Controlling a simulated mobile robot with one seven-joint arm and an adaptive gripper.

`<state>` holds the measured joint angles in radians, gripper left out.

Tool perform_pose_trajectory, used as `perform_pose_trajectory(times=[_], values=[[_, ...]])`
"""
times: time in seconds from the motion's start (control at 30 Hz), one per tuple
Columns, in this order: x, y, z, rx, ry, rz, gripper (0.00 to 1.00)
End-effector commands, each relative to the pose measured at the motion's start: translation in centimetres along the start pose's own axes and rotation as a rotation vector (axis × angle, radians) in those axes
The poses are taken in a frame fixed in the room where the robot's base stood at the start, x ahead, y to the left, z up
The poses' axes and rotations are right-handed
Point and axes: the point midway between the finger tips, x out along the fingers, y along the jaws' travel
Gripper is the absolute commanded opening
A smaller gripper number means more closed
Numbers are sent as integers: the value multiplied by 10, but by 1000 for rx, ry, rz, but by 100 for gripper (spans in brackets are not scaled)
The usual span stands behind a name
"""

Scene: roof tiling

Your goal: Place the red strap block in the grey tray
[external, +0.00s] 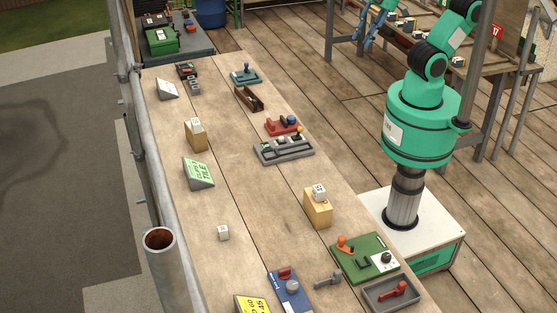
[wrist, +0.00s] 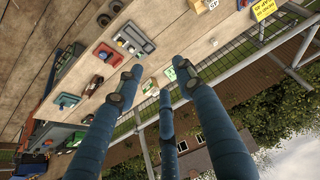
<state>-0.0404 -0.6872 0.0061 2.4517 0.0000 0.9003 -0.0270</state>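A shallow grey tray (external: 378,298) sits at the table's front right corner in the external view, with a red handled piece (external: 394,291) lying inside it. I cannot tell for certain that this piece is the red strap block. A red holder (external: 280,128) with small parts lies farther back; it also shows in the wrist view (wrist: 108,54). My gripper (external: 367,40) hangs at the top of the external view, away from the table pieces. In the wrist view its blue fingers (wrist: 155,84) are spread apart with nothing between them, so it is open.
A grey tray of several small parts (external: 284,152) lies beside the red holder. A green board (external: 352,262), a blue board (external: 298,298) and wooden blocks (external: 318,212) stand near the front. A scaffold pole (external: 163,265) runs along the left edge. The table's middle is mostly clear.

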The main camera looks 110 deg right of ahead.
Motion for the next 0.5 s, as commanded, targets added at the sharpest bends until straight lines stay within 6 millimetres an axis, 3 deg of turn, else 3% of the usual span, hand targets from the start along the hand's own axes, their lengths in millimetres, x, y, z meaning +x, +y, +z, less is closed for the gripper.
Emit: perform_pose_trajectory(times=[0.2, 0.5], values=[[-3, 11, 23, 57, 19, 18, 37], [-3, 12, 25, 64, 20, 19, 37]])
